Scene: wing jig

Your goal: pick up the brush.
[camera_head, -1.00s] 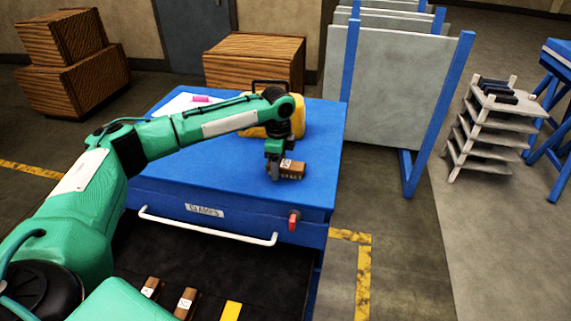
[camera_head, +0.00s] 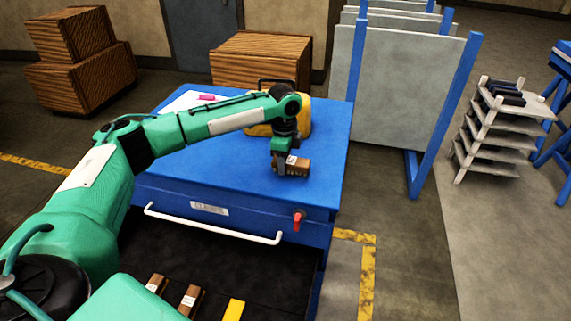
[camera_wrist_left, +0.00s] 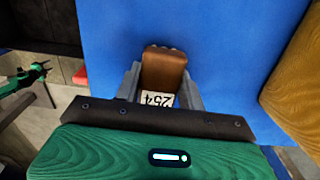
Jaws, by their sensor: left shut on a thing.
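A brown block with a white label reading 254 (camera_wrist_left: 162,72) is between the fingers of my left gripper (camera_wrist_left: 160,95). The block also shows in the head view (camera_head: 296,167), at or just above the blue cabinet top. My left gripper (camera_head: 284,166) points down and is shut on this block. I cannot tell whether the block touches the surface, and no bristles show clearly on it. A green arm part, probably my right gripper (camera_wrist_left: 38,70), shows small at the left edge of the wrist view; its jaw is too small to judge.
The blue cabinet (camera_head: 225,170) has an open drawer in front with brown labelled pieces (camera_head: 190,299) and a yellow piece (camera_head: 233,310). A yellow case (camera_head: 304,116) stands behind my gripper. A panel rack (camera_head: 395,110) stands to the right. The cabinet top right of the block is clear.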

